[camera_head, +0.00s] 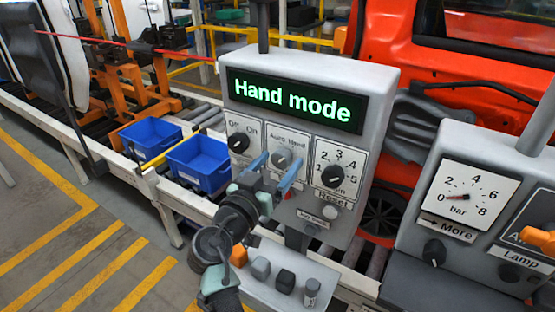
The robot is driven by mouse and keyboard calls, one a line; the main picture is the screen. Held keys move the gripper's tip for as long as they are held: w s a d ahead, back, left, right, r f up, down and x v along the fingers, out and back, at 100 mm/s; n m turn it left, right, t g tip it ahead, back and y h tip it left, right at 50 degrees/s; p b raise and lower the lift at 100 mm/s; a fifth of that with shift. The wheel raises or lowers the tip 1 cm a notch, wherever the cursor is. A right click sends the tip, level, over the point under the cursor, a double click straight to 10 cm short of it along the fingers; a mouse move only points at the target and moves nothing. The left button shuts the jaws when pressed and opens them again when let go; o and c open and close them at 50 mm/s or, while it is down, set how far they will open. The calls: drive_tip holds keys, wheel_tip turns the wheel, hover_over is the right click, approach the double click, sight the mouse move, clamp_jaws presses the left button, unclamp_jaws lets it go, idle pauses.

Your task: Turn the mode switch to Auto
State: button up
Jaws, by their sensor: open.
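The grey control box (375,75) stands in the middle, and its screen (294,101) reads "Hand mode" in green. Below the screen, the mode switch (281,158) is a grey knob on a plate marked "Auto" and "Hand". My gripper (273,171) is open in front of the switch, with one blue finger on each side of the knob in this view. Whether the fingers touch the knob I cannot tell. The lower part of the switch plate is hidden by my gripper.
The Off/On knob (239,143) is close on the left and the numbered knob (333,176) close on the right. A Reset button (330,212) is below. A shelf with several small blocks (286,281) juts out underneath. Blue bins (200,163) and a second box (460,150) flank the panel.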

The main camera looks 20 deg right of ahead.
drive_tip(key=shift+c, duration=0.3)
clamp_jaws()
drive_tip(key=shift+n, duration=0.3)
drive_tip(key=n+b, duration=0.1)
drive_tip(key=n, duration=0.1)
drive_tip(key=shift+n, duration=0.4)
drive_tip(key=n, duration=0.4)
drive_tip(key=shift+n+g, duration=0.3)
drive_tip(key=n, duration=0.3)
drive_tip(key=shift+r+g, duration=0.1)
drive_tip(key=shift+g, duration=0.2)
drive_tip(key=n+p, duration=0.1)
drive_tip(key=n, duration=0.3)
drive_tip(key=shift+w+p, duration=0.1)
drive_tip(key=shift+p, duration=0.25)
